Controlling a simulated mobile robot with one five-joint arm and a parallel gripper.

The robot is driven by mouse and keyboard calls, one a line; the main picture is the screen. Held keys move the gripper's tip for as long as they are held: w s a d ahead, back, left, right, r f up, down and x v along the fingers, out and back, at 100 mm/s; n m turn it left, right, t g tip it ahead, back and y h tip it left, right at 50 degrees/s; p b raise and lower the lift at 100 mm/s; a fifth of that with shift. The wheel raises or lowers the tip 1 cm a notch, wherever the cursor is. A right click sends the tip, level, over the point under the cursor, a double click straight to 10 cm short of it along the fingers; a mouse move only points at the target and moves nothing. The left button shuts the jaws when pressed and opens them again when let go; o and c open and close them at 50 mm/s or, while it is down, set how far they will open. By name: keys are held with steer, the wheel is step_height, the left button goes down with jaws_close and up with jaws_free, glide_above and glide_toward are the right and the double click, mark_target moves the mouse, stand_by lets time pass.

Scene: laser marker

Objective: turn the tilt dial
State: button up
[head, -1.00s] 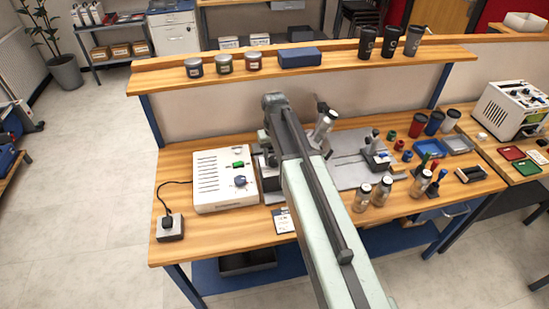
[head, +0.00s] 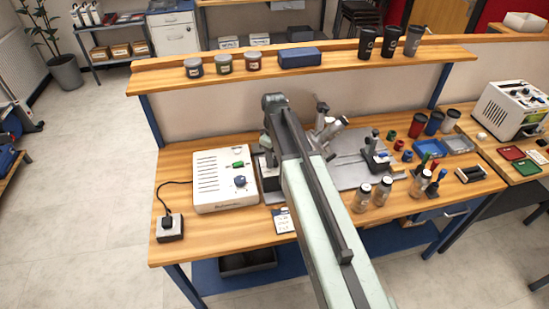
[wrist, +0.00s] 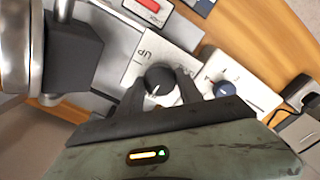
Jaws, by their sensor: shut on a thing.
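The black tilt dial (wrist: 160,77) has a white pointer line and sits on a pale plate marked "UP", with a second word partly covered. My gripper (wrist: 161,88) is shut on the dial, one dark finger on each side of it. In the head view my arm hides the gripper and the dial. A shiny tumbler (head: 332,130) leans to the right just beyond my arm; part of a metal cylinder (wrist: 16,55) also shows at the left of the wrist view.
Glass jars (head: 362,195) stand to the right of my arm. A shelf (head: 340,58) with cups and tins runs along the back.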

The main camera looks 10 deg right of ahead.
stand_by(0.3)
steer(key=o, duration=1.4)
steer(key=shift+r, duration=0.1)
step_height(320, 180, up, 8)
steer(key=p, duration=0.7)
steer(key=shift+f+p, duration=0.2)
steer(key=shift+p, duration=0.2)
step_height(320, 180, up, 7)
steer(key=p, duration=0.7)
